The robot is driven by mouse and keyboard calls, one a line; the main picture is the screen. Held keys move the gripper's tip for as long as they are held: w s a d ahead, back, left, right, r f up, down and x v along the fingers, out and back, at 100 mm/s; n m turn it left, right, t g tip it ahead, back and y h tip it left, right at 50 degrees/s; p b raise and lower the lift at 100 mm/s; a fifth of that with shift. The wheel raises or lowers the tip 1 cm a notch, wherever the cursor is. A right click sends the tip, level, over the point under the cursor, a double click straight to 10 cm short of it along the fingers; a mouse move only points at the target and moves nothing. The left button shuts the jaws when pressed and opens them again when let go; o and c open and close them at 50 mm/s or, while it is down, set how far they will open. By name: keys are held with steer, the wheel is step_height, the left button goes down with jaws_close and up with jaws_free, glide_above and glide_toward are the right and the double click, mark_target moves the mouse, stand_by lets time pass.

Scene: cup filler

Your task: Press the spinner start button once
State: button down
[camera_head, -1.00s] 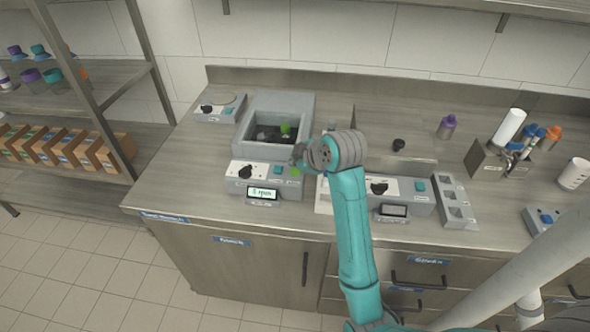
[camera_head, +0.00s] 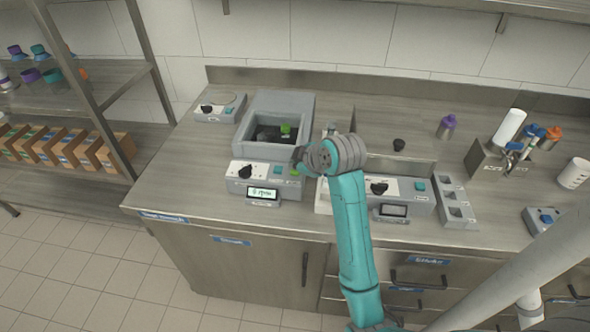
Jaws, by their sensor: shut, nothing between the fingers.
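The spinner is a grey unit with an open square well (camera_head: 246,131) at the back and a control panel (camera_head: 240,170) in front. A dark rotor (camera_head: 266,134) and a green-capped item (camera_head: 286,129) show in the well. The panel has a black knob (camera_head: 245,171), a teal button (camera_head: 278,169), a green button (camera_head: 295,172) and a lit rpm display (camera_head: 263,194), too small to read surely. My gripper (camera_head: 298,158) is shut and empty, just above and behind the green button. My wrist partly hides it, and I cannot tell whether it touches anything.
A second control unit (camera_head: 415,199) with a dark display stands right of my arm. A small scale-like unit (camera_head: 217,108) is at the back left. A purple-capped bottle (camera_head: 446,127) and a tool holder (camera_head: 485,164) stand on the right. The front counter edge is clear.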

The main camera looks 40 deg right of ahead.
steer(key=shift+f, duration=0.45)
stand_by(0.6)
steer(key=shift+r, duration=0.9)
steer(key=shift+r, duration=2.5)
